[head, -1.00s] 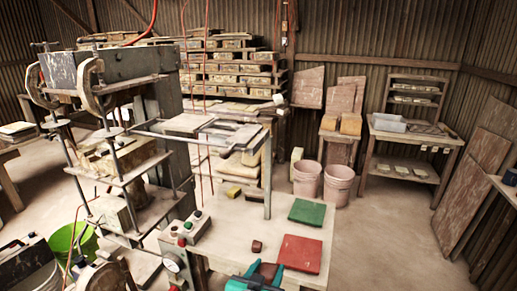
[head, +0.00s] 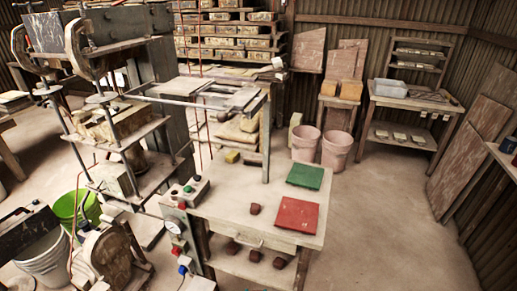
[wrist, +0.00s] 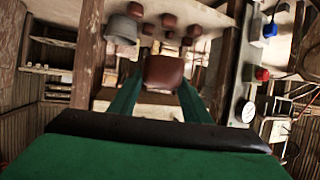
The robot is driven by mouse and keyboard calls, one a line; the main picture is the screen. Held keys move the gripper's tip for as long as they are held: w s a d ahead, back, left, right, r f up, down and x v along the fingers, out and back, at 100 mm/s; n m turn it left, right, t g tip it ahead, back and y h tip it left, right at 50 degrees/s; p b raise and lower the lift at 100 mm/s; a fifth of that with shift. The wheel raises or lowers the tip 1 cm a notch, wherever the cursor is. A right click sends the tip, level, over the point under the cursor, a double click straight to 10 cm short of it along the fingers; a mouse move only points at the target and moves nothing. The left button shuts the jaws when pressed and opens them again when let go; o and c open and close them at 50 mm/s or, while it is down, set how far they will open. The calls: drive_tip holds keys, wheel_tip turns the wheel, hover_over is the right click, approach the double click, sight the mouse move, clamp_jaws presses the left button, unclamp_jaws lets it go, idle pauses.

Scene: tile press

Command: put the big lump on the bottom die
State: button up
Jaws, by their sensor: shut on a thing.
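My gripper (wrist: 163,88) shows in the wrist view, its two teal fingers shut on a reddish-brown lump (wrist: 163,70). It is out of the head view. Whether this is the big lump cannot be told by size alone. Another brown lump (head: 255,209) lies on the worktable in the head view. Several more lie on the shelf below, one of them at the left (head: 233,247). The press (head: 120,60) stands at the left, with a pale block (head: 112,122) on a plate between its columns. I cannot tell which part is the bottom die.
The worktable (head: 225,207) holds a green plate (head: 305,176), a red plate (head: 297,214) and a button box (head: 187,192). A raised rack (head: 225,90) stands at its back. Pink buckets (head: 336,149) stand behind. A green bucket (head: 78,208) is near the press. Right floor is clear.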

drive_tip(key=s+f, duration=0.2)
drive_tip(key=f, duration=0.1)
drive_tip(key=s+f, duration=0.2)
drive_tip(key=shift+d, duration=0.35)
